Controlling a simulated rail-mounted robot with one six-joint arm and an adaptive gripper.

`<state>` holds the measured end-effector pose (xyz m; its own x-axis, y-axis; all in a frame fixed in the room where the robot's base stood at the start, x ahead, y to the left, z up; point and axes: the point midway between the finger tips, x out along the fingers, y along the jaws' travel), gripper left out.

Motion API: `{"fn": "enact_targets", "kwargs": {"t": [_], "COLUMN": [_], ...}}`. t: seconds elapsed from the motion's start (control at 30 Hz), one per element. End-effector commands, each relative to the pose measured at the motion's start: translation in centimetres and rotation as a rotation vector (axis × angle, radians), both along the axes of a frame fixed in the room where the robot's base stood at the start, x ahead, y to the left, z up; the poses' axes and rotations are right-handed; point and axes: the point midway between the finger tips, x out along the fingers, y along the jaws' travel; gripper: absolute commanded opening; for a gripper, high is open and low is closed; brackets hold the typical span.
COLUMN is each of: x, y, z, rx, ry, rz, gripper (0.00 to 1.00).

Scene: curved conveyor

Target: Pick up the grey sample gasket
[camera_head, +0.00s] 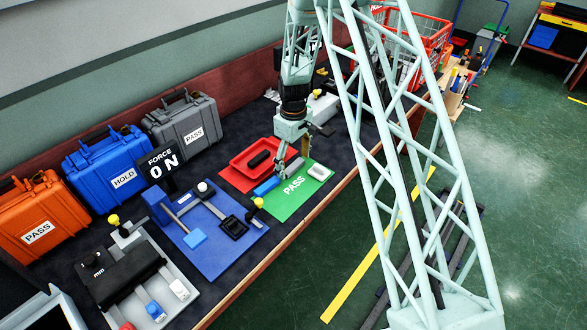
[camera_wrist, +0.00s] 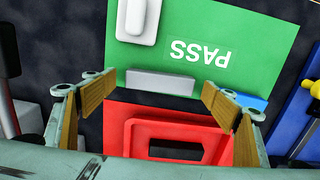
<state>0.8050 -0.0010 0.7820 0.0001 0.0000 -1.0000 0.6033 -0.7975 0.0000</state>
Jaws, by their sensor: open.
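A plain grey bar, which looks like the grey sample gasket (camera_wrist: 161,82), lies flat on the green PASS mat (camera_wrist: 265,40), along its edge beside the red mat. My gripper (camera_wrist: 154,86) is open, its two tan-padded fingers spread wide on either side of the bar. The bar appears centred between them, with space at both ends; I cannot tell the height gap. In the head view my gripper (camera_head: 290,172) is low over the seam of the red and green mats, and its fingers mostly hide the bar.
A pale block (camera_head: 319,172) lies on the green mat's far side. A blue block (camera_head: 266,187) lies near the right finger in the wrist view. A red tray (camera_head: 238,165) holds a black piece. A blue fixture board (camera_head: 207,257) with yellow-knobbed clamps stands left of the mats.

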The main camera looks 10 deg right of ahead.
Motion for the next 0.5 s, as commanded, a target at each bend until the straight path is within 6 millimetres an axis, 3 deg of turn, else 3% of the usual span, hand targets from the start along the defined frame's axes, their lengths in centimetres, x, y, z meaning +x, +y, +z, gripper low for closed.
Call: {"fn": "enact_targets", "kwargs": {"t": [0.13, 0.4, 0.5], "x": [-0.01, -0.01, -0.01], "y": [-0.01, 0.00, 0.00], "z": [0.00, -0.01, 0.00], "rx": [0.000, 0.000, 0.000], "ry": [0.000, 0.000, 0.000], "rz": [0.000, 0.000, 0.000], "gripper": [0.78, 0.54, 0.51]}}
